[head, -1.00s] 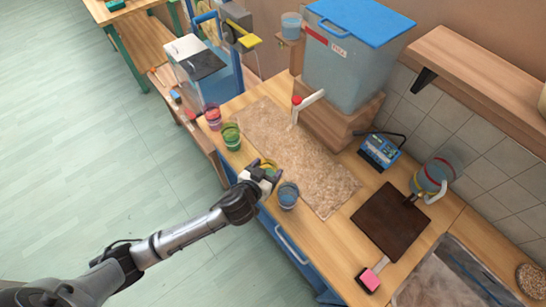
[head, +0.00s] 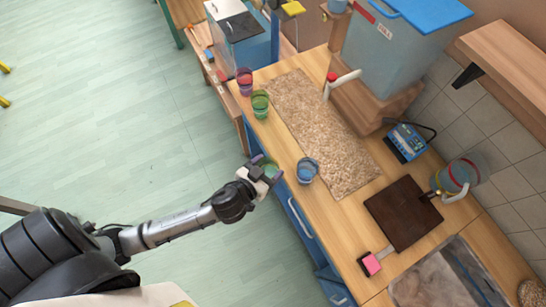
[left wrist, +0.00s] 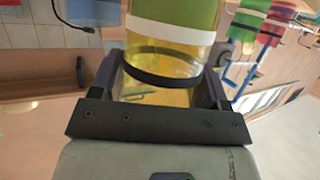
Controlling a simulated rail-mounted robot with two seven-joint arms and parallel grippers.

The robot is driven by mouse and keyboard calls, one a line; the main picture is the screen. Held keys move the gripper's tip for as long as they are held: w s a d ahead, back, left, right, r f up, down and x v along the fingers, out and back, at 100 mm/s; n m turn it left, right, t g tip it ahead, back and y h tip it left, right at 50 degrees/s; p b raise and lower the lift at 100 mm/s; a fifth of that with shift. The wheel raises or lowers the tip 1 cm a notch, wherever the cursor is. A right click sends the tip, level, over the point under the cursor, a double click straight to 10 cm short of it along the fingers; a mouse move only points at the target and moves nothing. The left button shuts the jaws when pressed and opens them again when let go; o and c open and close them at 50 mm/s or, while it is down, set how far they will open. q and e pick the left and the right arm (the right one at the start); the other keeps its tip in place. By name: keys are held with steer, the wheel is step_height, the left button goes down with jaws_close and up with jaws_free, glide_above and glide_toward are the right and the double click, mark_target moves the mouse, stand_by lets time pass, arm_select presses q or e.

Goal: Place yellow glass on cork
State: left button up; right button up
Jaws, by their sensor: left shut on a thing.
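The yellow glass (left wrist: 172,65) is held between the fingers of my left gripper (head: 268,172). In the left wrist view it has a clear yellow body, a green part, a white band and a black band. In the head view only a small greenish part of it (head: 271,169) shows, over the counter's front edge. The cork mat (head: 318,130) lies on the counter behind the row of glasses, to the right of the gripper, with its surface bare. My right gripper is not in view.
A blue glass (head: 307,170) stands right of my gripper, near the mat. A green glass (head: 260,104) and a pink-red glass (head: 244,81) stand along the front edge. A red-capped tap (head: 342,83) reaches over the mat's far end. A brown board (head: 403,212) lies to the right.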

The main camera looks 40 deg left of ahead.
arm_select(q)
steer(key=shift+s, duration=1.15)
